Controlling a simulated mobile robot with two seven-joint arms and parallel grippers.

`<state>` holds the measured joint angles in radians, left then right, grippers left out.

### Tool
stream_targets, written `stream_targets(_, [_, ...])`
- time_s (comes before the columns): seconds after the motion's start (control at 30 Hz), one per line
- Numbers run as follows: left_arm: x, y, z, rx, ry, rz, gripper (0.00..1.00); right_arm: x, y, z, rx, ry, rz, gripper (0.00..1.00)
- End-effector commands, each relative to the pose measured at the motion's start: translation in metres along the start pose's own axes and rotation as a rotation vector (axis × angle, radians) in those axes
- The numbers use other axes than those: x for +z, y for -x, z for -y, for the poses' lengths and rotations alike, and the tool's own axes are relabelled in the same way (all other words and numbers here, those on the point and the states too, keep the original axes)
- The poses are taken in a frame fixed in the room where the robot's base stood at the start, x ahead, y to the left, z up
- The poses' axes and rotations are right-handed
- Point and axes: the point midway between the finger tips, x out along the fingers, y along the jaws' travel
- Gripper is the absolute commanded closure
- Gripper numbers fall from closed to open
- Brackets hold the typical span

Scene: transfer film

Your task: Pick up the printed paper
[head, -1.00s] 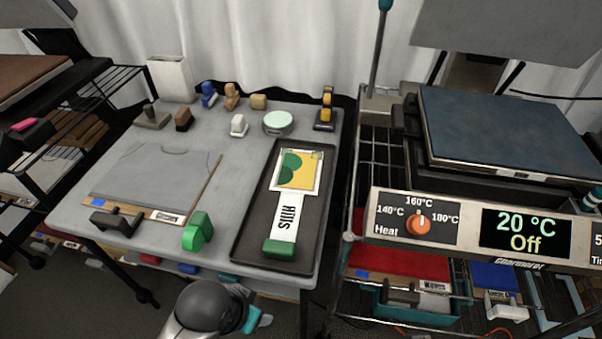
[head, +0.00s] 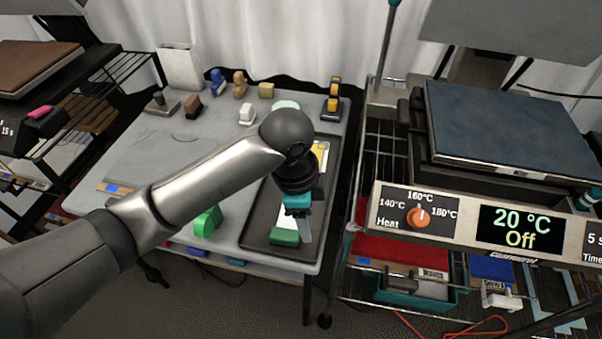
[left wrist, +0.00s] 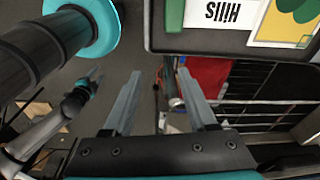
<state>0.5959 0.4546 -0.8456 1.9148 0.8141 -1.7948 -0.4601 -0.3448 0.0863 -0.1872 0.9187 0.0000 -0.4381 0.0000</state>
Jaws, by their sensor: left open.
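The printed paper, a sheet with a green and yellow picture, lies on the dark tray (head: 262,226) in the head view. My left arm covers most of it, and a yellow part (head: 321,152) shows. In the left wrist view, the picture (left wrist: 288,18) is at the top right, cut by the edge. My left gripper (head: 301,232) is above the tray over the strip; its fingers (left wrist: 159,74) are open and empty. A small distant gripper (left wrist: 93,77), seemingly my right, has unclear jaws.
A green stamp-like block (head: 207,220) and a grey sheet (head: 145,160) lie left of the tray. Several small blocks and a round pale-topped tin (head: 285,105) stand behind. The heat press (head: 505,125), reading 20 °C Off, stands to the right.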

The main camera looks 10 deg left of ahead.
Motion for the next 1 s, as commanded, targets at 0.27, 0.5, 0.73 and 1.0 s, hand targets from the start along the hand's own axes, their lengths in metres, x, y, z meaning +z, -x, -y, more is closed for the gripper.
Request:
stream_targets(0.27, [0.025,0.023,0.028,0.03,-0.097,0.116,0.43,0.054,-0.017,0.001,-0.002,0.008,0.032,0.5])
stream_targets(0.5, [0.031,0.006,0.03,0.042,-0.107,0.13,0.43,0.063,-0.026,0.001,-0.002,0.009,0.034,0.5])
stream_targets(0.73, [0.038,-0.044,0.028,0.041,-0.106,0.13,0.43,0.065,-0.042,0.001,-0.002,0.009,0.035,0.5])
stream_targets(1.0, [0.042,-0.073,0.028,0.038,-0.107,0.128,0.43,0.066,-0.05,0.002,-0.002,0.009,0.035,0.5])
